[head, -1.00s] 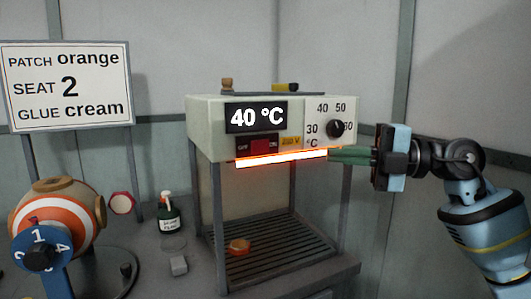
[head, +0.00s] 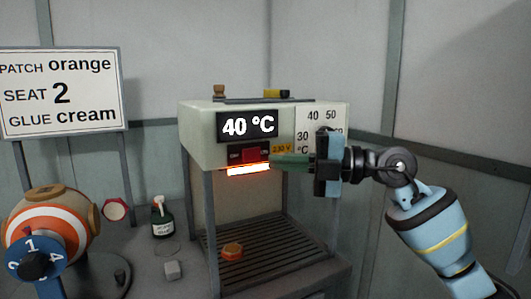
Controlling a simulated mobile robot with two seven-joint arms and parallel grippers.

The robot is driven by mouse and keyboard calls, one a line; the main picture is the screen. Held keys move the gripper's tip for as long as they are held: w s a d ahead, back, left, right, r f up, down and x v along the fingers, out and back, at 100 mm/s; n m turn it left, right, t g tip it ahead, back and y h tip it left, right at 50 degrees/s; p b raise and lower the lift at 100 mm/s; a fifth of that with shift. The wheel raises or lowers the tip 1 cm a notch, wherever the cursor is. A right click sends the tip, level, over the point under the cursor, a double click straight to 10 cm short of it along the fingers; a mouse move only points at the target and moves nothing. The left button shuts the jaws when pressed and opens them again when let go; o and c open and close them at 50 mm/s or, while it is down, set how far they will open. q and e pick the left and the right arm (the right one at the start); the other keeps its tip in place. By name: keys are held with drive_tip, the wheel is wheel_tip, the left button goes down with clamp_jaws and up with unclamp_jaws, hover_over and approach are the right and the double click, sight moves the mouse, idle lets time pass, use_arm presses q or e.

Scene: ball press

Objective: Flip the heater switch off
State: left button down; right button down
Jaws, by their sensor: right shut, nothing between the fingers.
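The heater (head: 195,130) is a cream box on a grey frame with a lit display (head: 248,125) reading 40 °C. Its red switch (head: 250,155) sits below the display between small OFF and ON labels, the latter partly hidden. An orange glowing bar (head: 248,170) shows under the box. My right gripper (head: 274,162) is shut and empty. Its green fingertips point left, just right of the switch, in front of the yellow 230 V label. I cannot tell whether they touch the switch. My left gripper is not in view.
A sign (head: 60,92) stands behind.

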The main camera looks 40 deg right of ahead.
sight(251, 154)
drive_tip(key=shift+w+a+p, duration=0.15)
drive_tip(key=shift+w+p, duration=0.1)
drive_tip(key=shift+w, duration=1)
drive_tip(key=shift+w+a+p, duration=0.1)
drive_tip(key=shift+w+p, duration=0.1)
drive_tip(key=shift+w, duration=1.05)
